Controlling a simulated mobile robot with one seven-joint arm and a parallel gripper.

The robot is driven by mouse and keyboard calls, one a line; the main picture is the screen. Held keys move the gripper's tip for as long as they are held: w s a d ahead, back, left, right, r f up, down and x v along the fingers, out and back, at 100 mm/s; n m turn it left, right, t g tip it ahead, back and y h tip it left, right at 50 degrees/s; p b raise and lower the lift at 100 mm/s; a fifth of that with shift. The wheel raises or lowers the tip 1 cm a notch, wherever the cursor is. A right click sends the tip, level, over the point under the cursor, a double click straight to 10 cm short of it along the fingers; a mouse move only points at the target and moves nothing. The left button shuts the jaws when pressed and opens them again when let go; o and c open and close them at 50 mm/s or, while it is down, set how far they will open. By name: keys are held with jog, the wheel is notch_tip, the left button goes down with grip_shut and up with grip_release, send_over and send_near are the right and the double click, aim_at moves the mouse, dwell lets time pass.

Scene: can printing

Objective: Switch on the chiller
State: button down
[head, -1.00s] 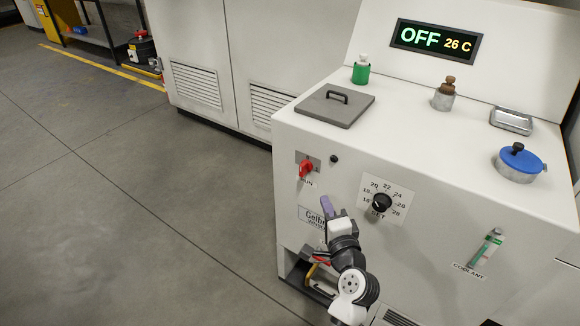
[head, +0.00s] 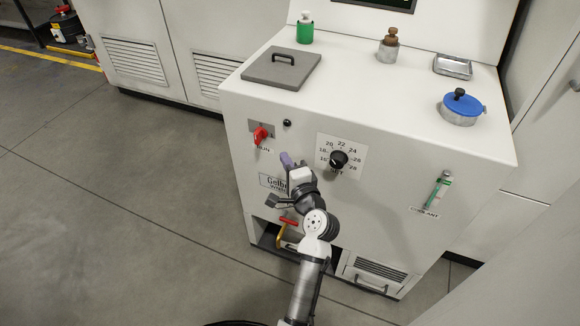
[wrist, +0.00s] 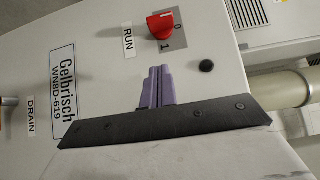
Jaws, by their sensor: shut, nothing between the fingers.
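The chiller (head: 235,110) is a white cabinet with controls on its front panel. Its red rotary switch (head: 260,135), labelled RUN, is at the panel's upper left. In the wrist view the red switch (wrist: 161,24) sits on a grey plate marked 0 and 1, with its pointer nearer the 0 than the 1 hard to tell. My gripper (head: 286,159) is shut and empty, below and right of the switch in the head view. In the wrist view its purple fingers (wrist: 157,84) are together, apart from the switch. The display (head: 375,3) is mostly cut off.
A small black button (head: 287,123) and a black temperature dial (head: 338,159) are right of the switch. A red-handled yellow part (head: 283,230) is in the lower opening. A grey lid, bottles and a blue-lidded pot (head: 460,107) stand on top.

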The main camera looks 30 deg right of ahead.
aim_at(262, 139)
jog(key=w, duration=0.2)
jog(key=w+p, duration=0.1)
jog(key=w, duration=0.1)
jog(key=w+a, duration=0.1)
jog(key=w, duration=0.1)
jog(key=shift+r+p, duration=0.1)
jog(key=shift+p, duration=0.3)
jog(key=shift+w+a, duration=0.45)
jog(key=shift+w, duration=0.25)
jog(key=shift+w+f+b, duration=0.15)
jog(key=shift+f+b, duration=0.15)
